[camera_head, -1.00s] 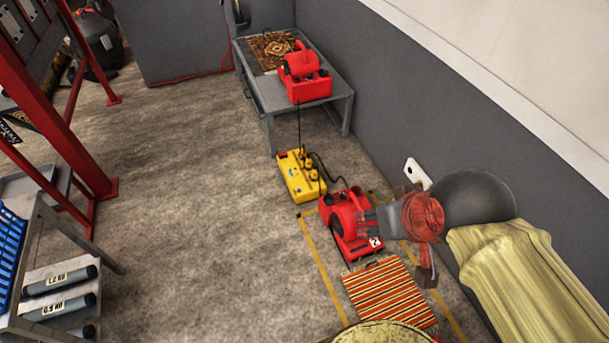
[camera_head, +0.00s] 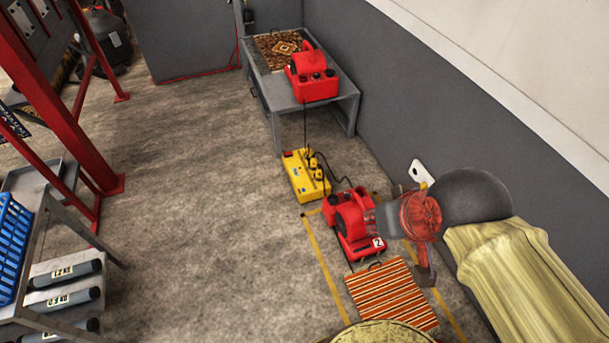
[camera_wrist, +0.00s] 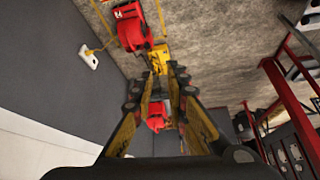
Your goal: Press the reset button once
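A yellow power box (camera_head: 305,176) lies on the floor, with a small red part (camera_head: 288,154) at its far-left corner and several dark sockets or plugs on top. I cannot read any label, so I cannot tell whether the red part is the reset button. The box also shows in the wrist view (camera_wrist: 159,57), beyond my fingertips. My gripper (camera_wrist: 163,72) is open and empty, with a gap between its two fingers. In the head view my arm's end is right of the red blower marked 2, and the fingers are hard to make out.
The red blower (camera_head: 352,218) stands near the yellow box, joined by a black cable. Another red blower (camera_head: 311,78) sits on a grey table (camera_head: 274,96). A striped rug (camera_head: 392,299) lies in front. A white wall plate (camera_head: 421,172) is right.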

